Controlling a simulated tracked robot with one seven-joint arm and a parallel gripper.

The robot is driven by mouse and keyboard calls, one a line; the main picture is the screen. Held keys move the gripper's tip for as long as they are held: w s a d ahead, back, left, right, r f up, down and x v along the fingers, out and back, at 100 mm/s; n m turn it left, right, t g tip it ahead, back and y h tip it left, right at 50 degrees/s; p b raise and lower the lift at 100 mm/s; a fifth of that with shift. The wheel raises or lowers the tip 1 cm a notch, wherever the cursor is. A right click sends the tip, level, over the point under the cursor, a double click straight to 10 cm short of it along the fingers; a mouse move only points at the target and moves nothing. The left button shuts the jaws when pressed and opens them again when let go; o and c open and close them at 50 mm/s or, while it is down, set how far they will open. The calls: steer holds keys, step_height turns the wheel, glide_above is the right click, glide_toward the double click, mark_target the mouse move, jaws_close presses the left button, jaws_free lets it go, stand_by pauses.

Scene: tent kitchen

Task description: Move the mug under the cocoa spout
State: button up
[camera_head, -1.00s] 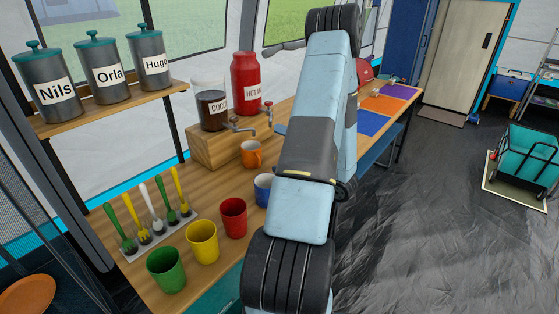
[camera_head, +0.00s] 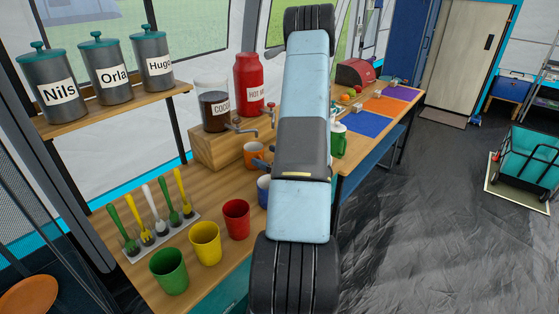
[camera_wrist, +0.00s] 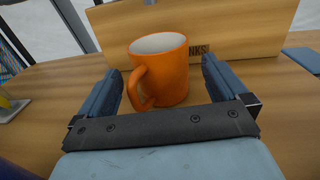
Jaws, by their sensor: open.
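An orange mug (camera_head: 253,154) stands upright on the wooden counter, in front of the dispenser block and below the taps. In the wrist view the orange mug (camera_wrist: 160,72) is between the fingers of my open gripper (camera_wrist: 160,68), its handle towards me and to the left. I see no clear grip on it. In the head view most of my gripper is hidden behind my arm; a finger shows beside the mug. The cocoa jar (camera_head: 214,106) stands on the wooden block (camera_head: 213,148), with its spout (camera_head: 242,127) at its front right.
A red hot-water can (camera_head: 249,83) with a tap stands beside the cocoa jar. Red (camera_head: 236,219), yellow (camera_head: 205,243) and green (camera_head: 169,270) cups line the front edge; a blue mug (camera_head: 263,190) is partly hidden. A spoon rack (camera_head: 163,237) lies left.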

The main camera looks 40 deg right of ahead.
mark_target(262, 154)
steer(key=shift+x, duration=2.35)
steer(key=c, duration=1)
steer(key=shift+s+a, duration=0.15)
steer(key=shift+a, duration=0.85)
steer(key=shift+s+a, duration=0.2)
steer(key=shift+a, duration=0.75)
steer(key=shift+s+a, duration=0.15)
steer(key=shift+a, duration=0.85)
steer(key=o, duration=1)
